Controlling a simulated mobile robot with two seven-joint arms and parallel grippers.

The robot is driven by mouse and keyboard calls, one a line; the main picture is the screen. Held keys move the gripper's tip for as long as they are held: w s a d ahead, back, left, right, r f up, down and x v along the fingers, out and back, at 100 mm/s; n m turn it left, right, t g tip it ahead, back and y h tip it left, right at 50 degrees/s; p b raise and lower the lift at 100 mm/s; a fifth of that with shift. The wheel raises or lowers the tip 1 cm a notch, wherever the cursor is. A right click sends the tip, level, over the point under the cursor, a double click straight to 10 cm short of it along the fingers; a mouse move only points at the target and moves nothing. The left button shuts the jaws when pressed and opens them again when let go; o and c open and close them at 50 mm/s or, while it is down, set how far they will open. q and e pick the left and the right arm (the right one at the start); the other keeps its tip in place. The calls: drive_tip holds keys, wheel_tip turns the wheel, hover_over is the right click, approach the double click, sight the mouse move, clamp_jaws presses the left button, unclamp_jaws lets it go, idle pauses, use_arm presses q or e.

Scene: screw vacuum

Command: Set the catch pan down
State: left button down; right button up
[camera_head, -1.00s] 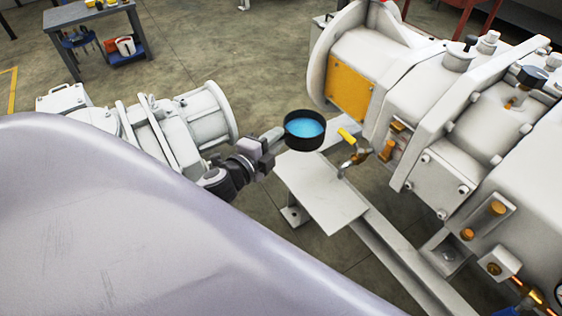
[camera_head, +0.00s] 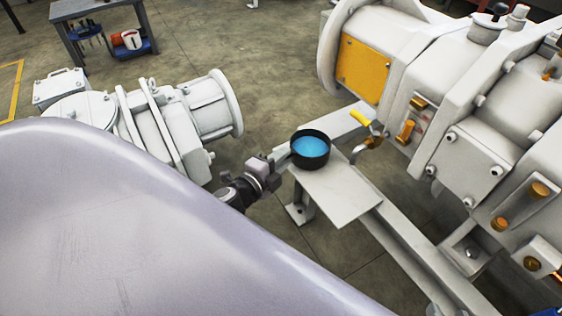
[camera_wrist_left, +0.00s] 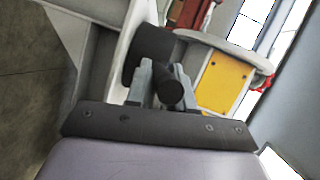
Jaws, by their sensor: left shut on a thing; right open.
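The catch pan (camera_head: 310,149) is a round black pan with blue inside, level and upright. It shows over the far left end of a flat white plate (camera_head: 340,195), below and left of a yellow-handled valve (camera_head: 362,120). I cannot tell whether it touches the plate. My left gripper (camera_head: 279,159) is shut on the pan's handle, at the pan's left side. In the left wrist view the dark side of the pan (camera_wrist_left: 152,50) is just beyond my grey fingers (camera_wrist_left: 163,84), with the dark handle end between them. My right gripper is in neither view.
A large white pump (camera_head: 465,150) with a yellow panel (camera_head: 362,68) stands to the right. A white motor unit (camera_head: 165,115) stands to the left. A white frame beam (camera_head: 420,255) runs from the plate toward the lower right. The plate's near part is bare.

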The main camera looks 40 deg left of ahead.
use_arm(q)
drive_tip(key=shift+r, duration=0.1)
drive_tip(key=c, duration=1)
unclamp_jaws()
use_arm(e)
drive_tip(key=shift+w+a+r, duration=0.1)
drive_tip(key=shift+w+r, duration=0.05)
drive_tip(key=shift+r, duration=0.25)
use_arm(q)
drive_tip(key=s+r+p, duration=0.1)
drive_tip(key=s, duration=1.1)
drive_tip(key=shift+r, duration=0.4)
use_arm(e)
drive_tip(key=shift+s+d+h, duration=0.25)
drive_tip(key=shift+d+h, duration=0.05)
drive_tip(key=shift+d, duration=0.15)
